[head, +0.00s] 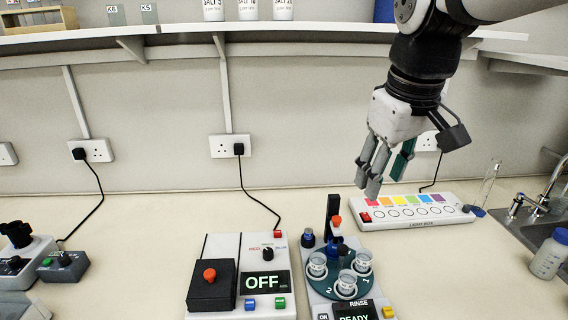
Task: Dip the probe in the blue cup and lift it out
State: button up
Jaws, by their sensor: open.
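My gripper (384,174) hangs open and empty above the bench, above and to the right of the cup station. The station has a dark teal round plate (327,285) carrying small clear cups, among them a left cup (317,266), a right cup (362,262) and a front cup (346,284). I cannot tell which cup holds blue. An orange-topped piece (337,220), possibly the probe, stands against a black upright post (333,204) behind the plate. Its lower end is unclear among blue parts (342,246). The station's display reads READY (354,318), beside the word RINSE.
A box with an orange knob and an OFF display (266,282) stands left of the station. A light box (415,211) with coloured squares lies behind right. A clear cylinder (489,184), white bottle (549,254) and sink are at right. A shelf (180,36) runs above.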

jog(key=w+f+n+g+b, duration=0.2)
jog(key=w+f+n, duration=0.15)
jog(key=w, duration=0.75)
jog(key=n+g+b, duration=0.1)
send_over(337, 217)
notch_tip(337, 217, down, 6)
notch_tip(337, 217, down, 14)
jog(key=shift+s+r+p, duration=0.1)
jog(key=shift+p, duration=0.35)
grip_shut()
